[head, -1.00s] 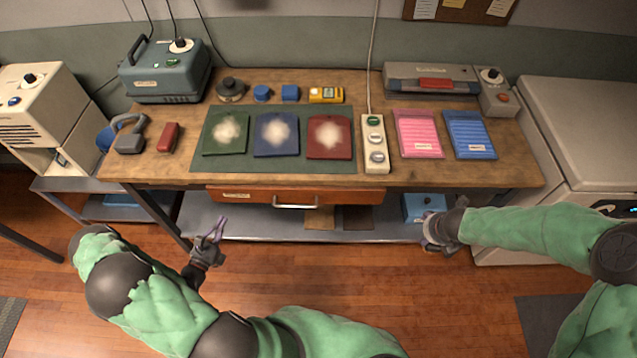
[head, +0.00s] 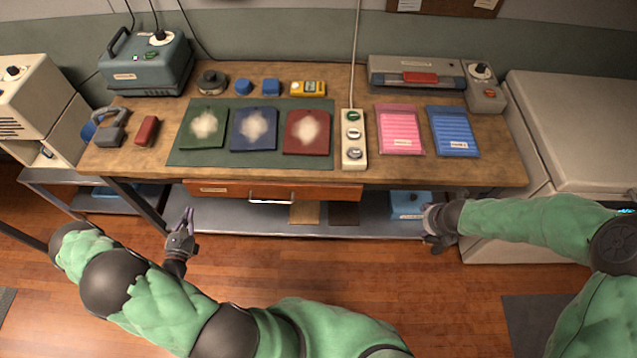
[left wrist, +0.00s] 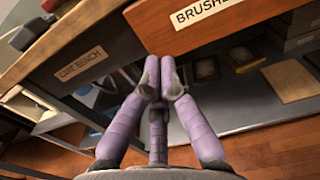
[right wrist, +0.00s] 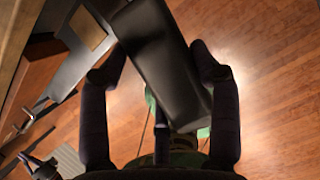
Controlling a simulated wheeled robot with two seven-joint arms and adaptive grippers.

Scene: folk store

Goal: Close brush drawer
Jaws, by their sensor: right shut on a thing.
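The brush drawer (head: 225,189) is an orange-brown front with a bar handle (head: 271,198) under the workbench top. Its white label shows in the left wrist view (left wrist: 205,12). No drawer interior is visible; how far the drawer stands out is hard to tell. My left gripper (head: 188,213) is below and in front of the drawer's left end, apart from it. Its fingertips (left wrist: 160,80) are together with nothing between them. My right gripper (head: 432,238) is beside the lower shelf's right end. In the right wrist view it is shut on a dark block (right wrist: 158,55), mostly hidden in the head view.
The workbench (head: 350,182) carries several coloured sheets, a button strip (head: 353,140) and machines. The lower shelf (head: 240,222) holds a blue box (head: 407,204) near my right gripper. A table leg (head: 138,203) stands left of my left gripper. The wooden floor in front is clear.

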